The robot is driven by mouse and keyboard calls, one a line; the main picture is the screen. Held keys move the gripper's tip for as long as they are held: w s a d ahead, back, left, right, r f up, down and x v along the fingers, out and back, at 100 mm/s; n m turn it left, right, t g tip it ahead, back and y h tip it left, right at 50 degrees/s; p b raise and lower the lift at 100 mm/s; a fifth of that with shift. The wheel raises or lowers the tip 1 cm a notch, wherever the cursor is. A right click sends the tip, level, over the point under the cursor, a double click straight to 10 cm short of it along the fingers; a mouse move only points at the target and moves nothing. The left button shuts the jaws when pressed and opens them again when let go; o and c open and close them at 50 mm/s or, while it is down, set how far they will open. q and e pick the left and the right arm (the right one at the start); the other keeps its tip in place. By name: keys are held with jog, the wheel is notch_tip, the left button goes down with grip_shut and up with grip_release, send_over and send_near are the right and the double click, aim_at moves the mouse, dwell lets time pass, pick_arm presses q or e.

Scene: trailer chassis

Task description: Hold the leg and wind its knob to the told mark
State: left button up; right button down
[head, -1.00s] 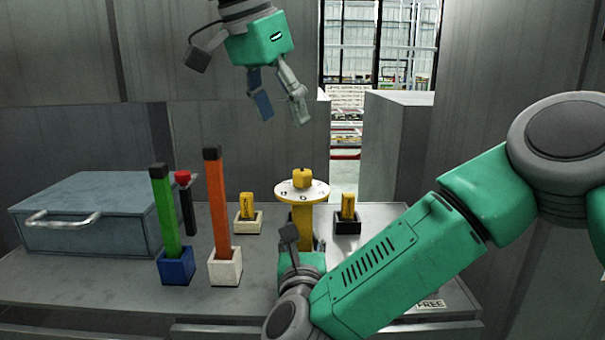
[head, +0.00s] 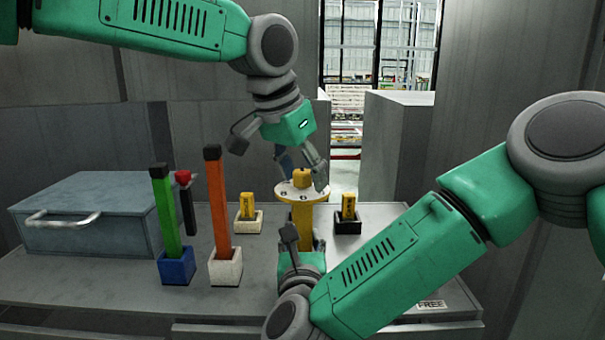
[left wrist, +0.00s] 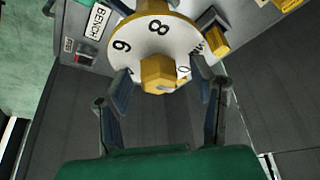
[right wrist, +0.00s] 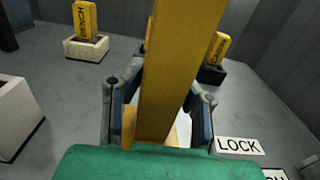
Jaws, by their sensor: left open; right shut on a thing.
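The yellow leg (head: 302,216) stands upright on the bench and carries a white round dial (head: 287,192) with marks. A yellow knob (head: 302,178) sits on top at the dial's middle. My left gripper (head: 303,178) is open just above the knob; in the left wrist view the knob (left wrist: 160,74) lies between its spread fingers, and the dial (left wrist: 127,45) shows 6 and 8. My right gripper (right wrist: 155,112) is shut on the leg (right wrist: 178,70), low down. In the head view my right arm hides the leg's foot.
A white holder (head: 248,222) and a black holder (head: 347,226) each hold a yellow block. A green bar (head: 165,212) and an orange bar (head: 217,205) stand at left, near a blue-grey box (head: 85,210). A LOCK label (right wrist: 239,145) lies right of the leg.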

pick_arm(q)
jog(key=c, duration=1.2)
jog(key=shift+o, duration=0.2)
jog(key=shift+w+a+m+g+h, duration=0.1)
jog(key=shift+m+g+h, duration=0.2)
jog(key=shift+m, duration=0.9)
jog(key=shift+m+g+h, duration=0.2)
jog(key=shift+m+g, duration=0.2)
jog(key=shift+m, duration=0.8)
jog(key=o, duration=1.2)
jog(key=shift+c, duration=0.2)
jog(key=v, duration=1.2)
